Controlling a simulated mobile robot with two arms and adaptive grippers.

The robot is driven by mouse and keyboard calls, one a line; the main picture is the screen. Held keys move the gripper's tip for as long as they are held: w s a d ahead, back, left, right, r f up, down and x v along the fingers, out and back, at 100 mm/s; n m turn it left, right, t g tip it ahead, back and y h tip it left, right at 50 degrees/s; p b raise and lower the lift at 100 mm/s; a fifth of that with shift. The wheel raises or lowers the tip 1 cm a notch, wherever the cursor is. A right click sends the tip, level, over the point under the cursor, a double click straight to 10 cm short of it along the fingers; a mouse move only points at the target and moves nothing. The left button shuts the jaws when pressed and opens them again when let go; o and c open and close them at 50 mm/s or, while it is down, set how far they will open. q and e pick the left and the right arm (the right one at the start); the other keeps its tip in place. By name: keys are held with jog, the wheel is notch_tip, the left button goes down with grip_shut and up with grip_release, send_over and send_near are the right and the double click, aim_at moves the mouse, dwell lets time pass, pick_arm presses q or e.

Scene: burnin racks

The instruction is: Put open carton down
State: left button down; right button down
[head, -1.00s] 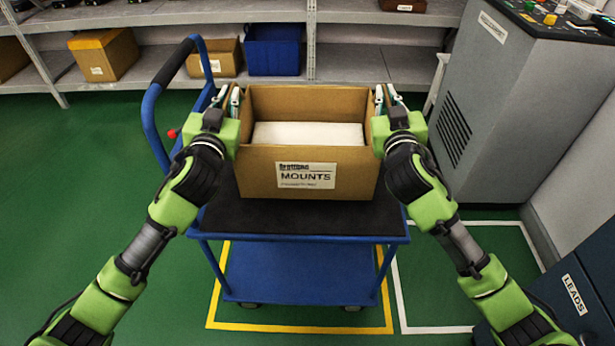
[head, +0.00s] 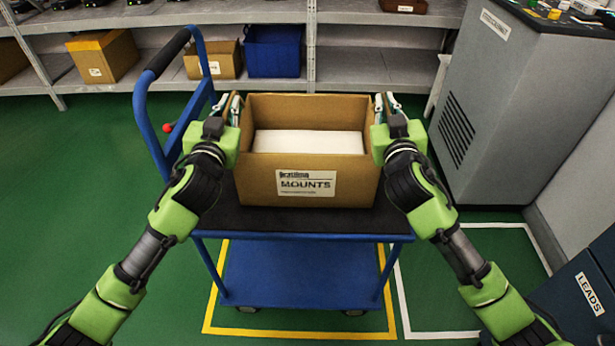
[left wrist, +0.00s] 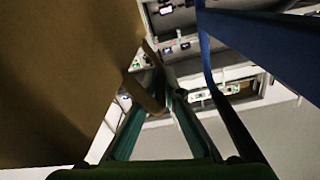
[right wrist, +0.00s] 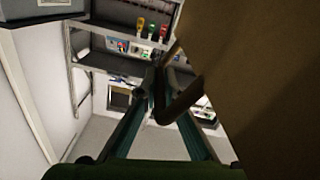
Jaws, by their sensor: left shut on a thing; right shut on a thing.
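The open cardboard carton (head: 306,192), labelled MOUNTS, is upright over the black top deck of the blue trolley (head: 300,221). A white block (head: 308,142) lies inside it. I cannot tell whether its base touches the deck. The carton wall fills the left of the left wrist view (left wrist: 60,80) and the right of the right wrist view (right wrist: 265,75).
A grey shelf (head: 345,70) with a blue bin (head: 273,52) and brown boxes stands behind. A grey cabinet (head: 500,110) is at right, with a dark LEADS unit (head: 575,295) nearer. The trolley's handle (head: 150,110) rises at left. Green floor at left is clear.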

pick_arm(q)
jog(key=c, duration=2.2)
grip_release()
pick_arm(e)
jog(key=c, duration=2.2)
grip_release()
pick_arm(q)
jog(key=shift+s+f, duration=0.1)
jog(key=shift+s, duration=0.05)
pick_arm(e)
jog(key=shift+s, duration=0.1)
pick_arm(q)
jog(key=s, duration=1.1)
jog(key=shift+s+a, duration=0.25)
jog(key=shift+s, duration=0.15)
pick_arm(e)
jog(key=s, duration=1.2)
jog(key=shift+a, duration=0.2)
